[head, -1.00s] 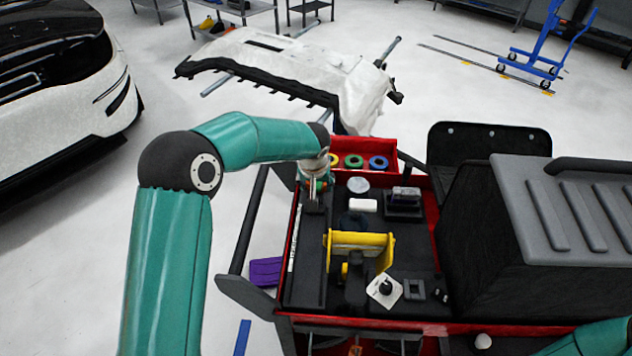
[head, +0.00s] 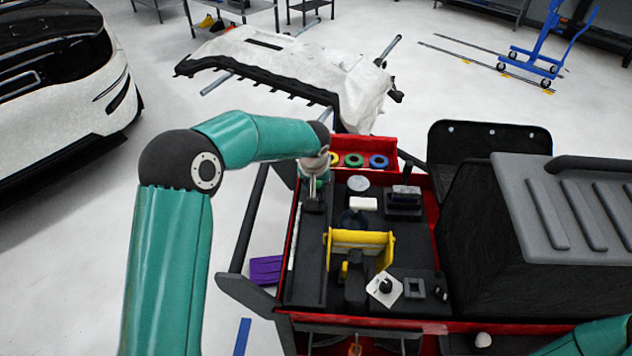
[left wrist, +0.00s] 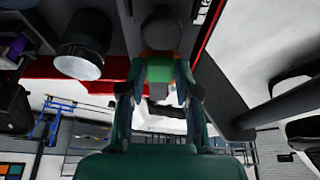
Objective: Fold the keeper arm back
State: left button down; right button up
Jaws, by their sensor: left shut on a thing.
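My left gripper (head: 316,187) is over the far left corner of the red cart's black top. It is shut on a small green piece with orange edges (left wrist: 160,71), seen between the fingers in the left wrist view. A dark rounded part adjoins that piece. In the head view the wrist mostly hides what is held, and I cannot tell for sure which part is the keeper arm. A yellow bracket (head: 360,239) with a dark holder stands mid-cart, apart from the gripper. My right gripper is out of view; only a bit of that arm shows at the lower right.
A red bin with coloured rolls (head: 354,160) is just right of the gripper. A white block (head: 363,203), a dark device (head: 404,197) and a white square with a black knob (head: 384,288) lie on the cart.

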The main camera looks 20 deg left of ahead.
pick_arm(q)
jog(key=shift+w+r, duration=0.25)
jog(key=shift+r, duration=0.25)
jog(key=shift+w+a+r, duration=0.15)
jog(key=shift+w+r, duration=0.15)
jog(key=shift+r, duration=0.5)
jog(key=shift+w+a+r, duration=0.1)
jog(key=shift+w+r, duration=0.2)
jog(key=shift+r, duration=0.45)
jog(key=shift+w+a+r, duration=0.2)
jog(key=shift+w+r, duration=0.3)
jog(key=shift+r, duration=0.25)
jog(key=shift+w+a+r+p, duration=0.15)
jog(key=shift+w+r+p, duration=0.15)
jog(key=shift+w+r, duration=0.05)
